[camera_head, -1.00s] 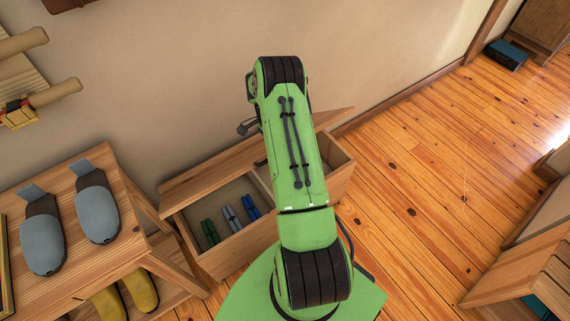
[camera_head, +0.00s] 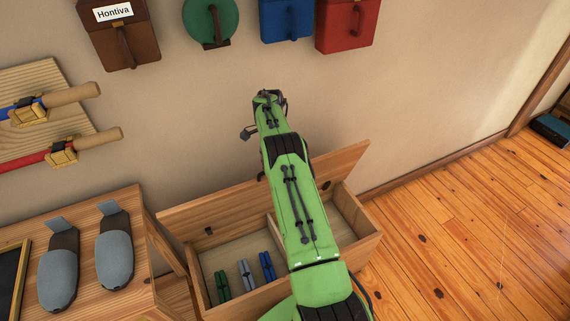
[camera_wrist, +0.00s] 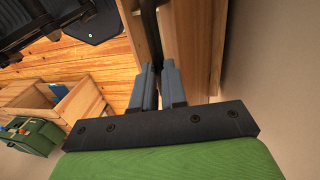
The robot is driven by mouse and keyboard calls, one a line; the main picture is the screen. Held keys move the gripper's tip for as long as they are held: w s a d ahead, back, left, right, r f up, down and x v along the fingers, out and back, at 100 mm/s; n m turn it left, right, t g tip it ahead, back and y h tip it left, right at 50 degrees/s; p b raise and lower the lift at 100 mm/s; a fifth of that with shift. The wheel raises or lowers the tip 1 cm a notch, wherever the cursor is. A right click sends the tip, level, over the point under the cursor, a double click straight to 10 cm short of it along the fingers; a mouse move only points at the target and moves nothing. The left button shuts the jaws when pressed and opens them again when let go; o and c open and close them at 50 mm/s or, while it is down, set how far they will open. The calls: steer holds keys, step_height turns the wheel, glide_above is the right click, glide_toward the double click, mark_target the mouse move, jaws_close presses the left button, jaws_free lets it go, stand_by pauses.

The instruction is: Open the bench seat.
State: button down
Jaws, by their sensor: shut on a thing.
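The bench (camera_head: 240,298) is a wooden box with a divider, low against the wall. Its seat lid (camera_head: 340,158) is hinged at the back and stands steeply raised, so the inside shows. Green, grey and blue items lie in the left compartment; my arm covers part of the right one.
A wooden rack (camera_head: 90,218) with grey slippers (camera_head: 114,248) stands close on the left. Bags, including a red one (camera_head: 343,25), hang on the wall above. A wooden board with tools hangs at the left.

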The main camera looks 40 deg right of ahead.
steer(key=shift+w+a+f, duration=0.1)
steer(key=shift+w+f, duration=0.1)
steer(key=shift+f, duration=0.35)
steer(key=shift+w+a+f, duration=0.1)
steer(key=shift+w+f, duration=0.1)
steer(key=shift+f, duration=0.3)
steer(key=c, duration=1.6)
jaws_free()
steer(key=o, duration=0.5)
steer(key=shift+w+d+f, duration=0.25)
steer(key=shift+w+f, duration=0.1)
steer(key=shift+w, duration=0.4)
steer(key=shift+s+r, duration=0.15)
steer(key=shift+d, duration=0.1)
steer(key=shift+d+r, duration=0.1)
steer(key=shift+r, duration=0.05)
steer(key=shift+r, duration=0.1)
